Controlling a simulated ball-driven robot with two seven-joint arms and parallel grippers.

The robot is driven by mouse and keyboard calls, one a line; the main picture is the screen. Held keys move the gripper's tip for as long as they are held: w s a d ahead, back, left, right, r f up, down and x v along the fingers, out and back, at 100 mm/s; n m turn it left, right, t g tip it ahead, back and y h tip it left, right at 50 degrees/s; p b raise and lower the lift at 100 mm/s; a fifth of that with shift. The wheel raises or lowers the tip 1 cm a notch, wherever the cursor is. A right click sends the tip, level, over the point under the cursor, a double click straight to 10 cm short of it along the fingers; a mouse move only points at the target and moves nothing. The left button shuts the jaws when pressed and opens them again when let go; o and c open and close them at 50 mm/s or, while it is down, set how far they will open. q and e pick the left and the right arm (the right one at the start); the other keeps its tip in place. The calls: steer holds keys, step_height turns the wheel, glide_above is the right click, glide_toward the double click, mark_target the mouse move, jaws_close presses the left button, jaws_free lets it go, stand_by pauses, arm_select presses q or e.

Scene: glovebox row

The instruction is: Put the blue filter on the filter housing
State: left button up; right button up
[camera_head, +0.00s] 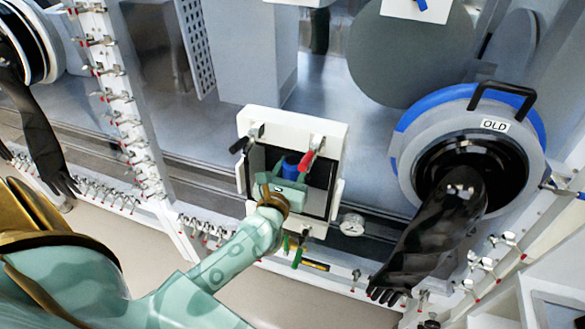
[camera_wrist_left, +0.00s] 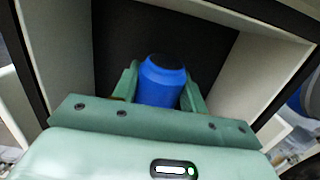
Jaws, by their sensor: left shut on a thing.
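The blue filter (camera_head: 291,167) is a short blue cylinder with a dark top. My left gripper (camera_head: 291,163) is shut on it, one green finger on each side, as the left wrist view also shows the filter (camera_wrist_left: 162,88). Gripper and filter are in front of or within the opening of a white square-framed box (camera_head: 290,121) with a dark back; the depth is unclear. I see no separate part that I can surely call the filter housing; the gripper hides part of the opening. My right gripper is not in view.
Toggle clamps with red and black handles (camera_head: 312,150) stand on the frame. A black glove (camera_head: 425,240) hangs from a round port labelled OLD (camera_head: 535,150) at right. Another black glove (camera_head: 40,135) hangs at left. A small gauge (camera_head: 352,224) sits beside the box.

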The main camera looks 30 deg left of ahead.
arm_select(q)
steer(key=shift+f+b, duration=0.45)
steer(key=shift+f, duration=0.15)
steer(key=o, duration=1)
steer(key=shift+o, duration=0.2)
steer(key=shift+r, duration=0.15)
steer(key=shift+r+p, duration=0.35)
steer(key=shift+p, duration=0.1)
steer(key=b+v, duration=0.1)
steer(key=v, duration=1.1)
steer(key=shift+r+b, duration=0.25)
steer(key=shift+b, duration=0.1)
